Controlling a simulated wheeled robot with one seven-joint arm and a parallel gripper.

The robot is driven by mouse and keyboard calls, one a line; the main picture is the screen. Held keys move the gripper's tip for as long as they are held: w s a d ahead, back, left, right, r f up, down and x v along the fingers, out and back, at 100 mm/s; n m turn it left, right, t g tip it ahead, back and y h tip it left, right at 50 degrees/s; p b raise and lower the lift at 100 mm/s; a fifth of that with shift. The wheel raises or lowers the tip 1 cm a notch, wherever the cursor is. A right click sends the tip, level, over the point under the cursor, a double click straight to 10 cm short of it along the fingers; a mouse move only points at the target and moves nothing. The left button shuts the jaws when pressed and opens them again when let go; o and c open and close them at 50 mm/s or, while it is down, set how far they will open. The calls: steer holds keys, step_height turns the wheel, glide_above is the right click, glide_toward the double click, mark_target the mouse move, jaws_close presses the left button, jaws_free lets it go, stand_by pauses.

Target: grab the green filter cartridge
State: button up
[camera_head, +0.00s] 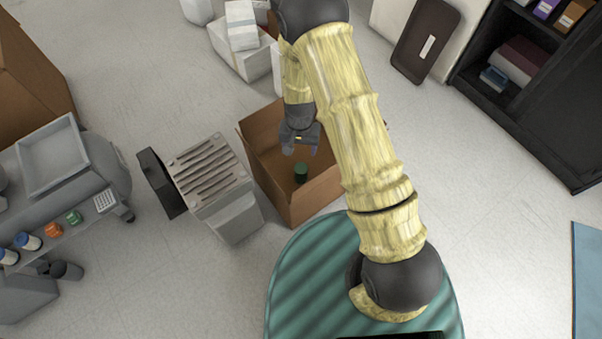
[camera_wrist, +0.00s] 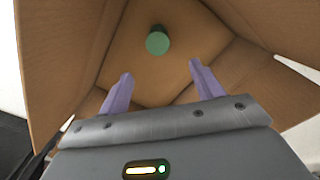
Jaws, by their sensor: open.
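The green filter cartridge (camera_head: 301,173) is a small dark green cylinder inside an open cardboard box (camera_head: 284,207). In the wrist view the cartridge (camera_wrist: 157,41) stands on the box floor, with its round top facing me. My gripper (camera_head: 301,150) hangs over the box opening. In the wrist view its two purple fingers (camera_wrist: 160,80) are spread apart with nothing between them. The cartridge lies beyond the fingertips, about midway between them and not touched.
A grey finned unit (camera_head: 212,180) stands just left of the box. A grey machine with coloured cartridges (camera_head: 54,230) is farther left. White cartons (camera_head: 240,45) lie behind. Open floor (camera_head: 500,190) is at the right.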

mark_target(301, 168)
step_height(301, 168, down, 12)
steer(key=b, duration=0.6)
steer(key=shift+f, duration=0.1)
steer(key=shift+d+f+b, duration=0.15)
steer(key=shift+f+b, duration=0.1)
steer(key=shift+b, duration=0.05)
step_height(301, 168, down, 5)
steer(key=b, duration=0.3)
steer(key=shift+s+r, duration=0.1)
steer(key=shift+s, duration=0.05)
steer(key=shift+r, duration=0.1)
steer(key=c, duration=1.1)
